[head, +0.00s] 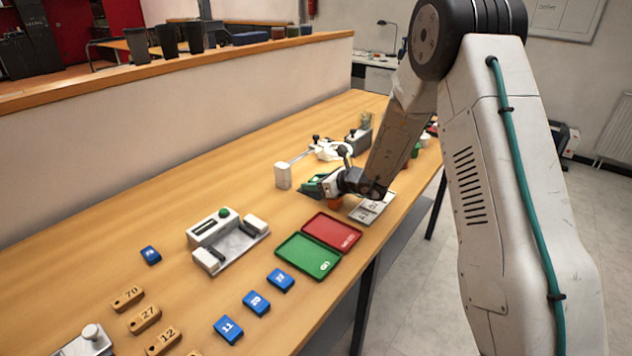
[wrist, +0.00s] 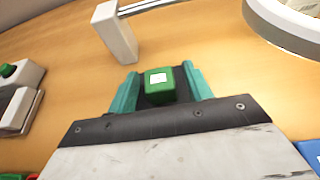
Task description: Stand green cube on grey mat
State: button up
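The green cube (wrist: 160,84) with a white label sits between the two teal fingers of my gripper (wrist: 160,78) in the wrist view. Dark pads flank it and my gripper looks shut on it. In the head view my gripper (head: 316,187) is low over the far part of the table, and the cube is hard to make out there. A light grey flat piece with dark marks (head: 372,208) lies just right of my gripper, partly behind my arm. I cannot tell whether it is the grey mat.
A white block (head: 282,176) stands just left of my gripper; it also shows in the wrist view (wrist: 115,35). An orange-red block (head: 333,202) is below my wrist. Red (head: 333,231) and green (head: 308,256) trays, a grey device (head: 228,238) and blue tags (head: 256,303) lie nearer.

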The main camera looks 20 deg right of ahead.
jog(key=shift+r, duration=0.2)
jog(key=v, duration=1.2)
jog(key=shift+f, duration=0.15)
jog(key=s+a+r+n+g+y, duration=0.1)
jog(key=s+a+r+n+g, duration=0.3)
jog(key=s+a+r+n, duration=0.4)
jog(key=s+a+r+n+g+y, duration=0.1)
jog(key=s+a+r+n+g, duration=0.4)
jog(key=s+n, duration=0.55)
jog(key=s+d+r+n+h, duration=0.1)
jog(key=s+d+n+h, duration=0.4)
jog(key=s, duration=0.5)
jog(key=s+d+r+n+h, duration=0.2)
jog(key=s+d+n+h, duration=0.2)
jog(key=s, duration=0.7)
jog(key=shift+s+d+n+h, duration=0.25)
jog(key=shift+d+n+h, duration=0.2)
jog(key=shift+n, duration=0.2)
